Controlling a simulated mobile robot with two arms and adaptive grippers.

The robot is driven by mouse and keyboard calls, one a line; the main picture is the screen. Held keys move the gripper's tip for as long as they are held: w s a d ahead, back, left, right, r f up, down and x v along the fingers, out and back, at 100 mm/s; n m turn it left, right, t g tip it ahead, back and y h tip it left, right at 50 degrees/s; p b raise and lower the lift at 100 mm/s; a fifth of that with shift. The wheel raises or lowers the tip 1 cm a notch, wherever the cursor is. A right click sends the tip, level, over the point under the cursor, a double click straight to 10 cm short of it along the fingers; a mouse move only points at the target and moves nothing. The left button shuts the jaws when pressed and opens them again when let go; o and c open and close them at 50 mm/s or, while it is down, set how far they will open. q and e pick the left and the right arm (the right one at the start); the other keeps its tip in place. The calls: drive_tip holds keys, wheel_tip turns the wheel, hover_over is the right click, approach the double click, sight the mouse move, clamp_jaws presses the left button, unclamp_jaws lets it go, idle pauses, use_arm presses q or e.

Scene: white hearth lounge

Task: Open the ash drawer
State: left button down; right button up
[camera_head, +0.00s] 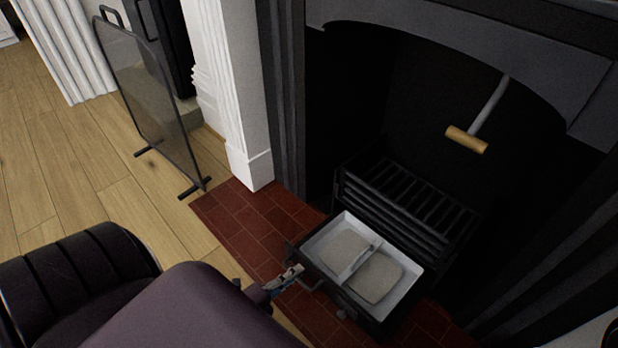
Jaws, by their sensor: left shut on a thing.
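The ash drawer (406,283) is a dark tray with a light grey inside, below the front of the black fire grate (411,205). It stands pulled out over the red brick hearth, and two pale ash patches show in it, with a divider between them. My left gripper (297,272) is at the drawer's near left front, shut on its handle (314,286), a thin bar on the front face. My arm hides part of the hearth in front. My right gripper is not in view.
A dark mesh fire screen (146,88) stands on the wooden floor at the upper left, beside a white fluted pillar (232,90). A wooden-ended damper handle (467,139) hangs in the firebox opening. Bare brick (238,220) lies left of the drawer.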

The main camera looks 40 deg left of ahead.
use_arm(q)
drive_tip(key=shift+f+v, duration=0.15)
drive_tip(key=shift+v, duration=0.65)
drive_tip(key=shift+f+v, duration=0.2)
drive_tip(key=shift+v, duration=0.55)
drive_tip(key=shift+s, duration=0.1)
drive_tip(key=c, duration=2)
unclamp_jaws()
drive_tip(key=shift+c, duration=0.2)
drive_tip(key=v, duration=1.2)
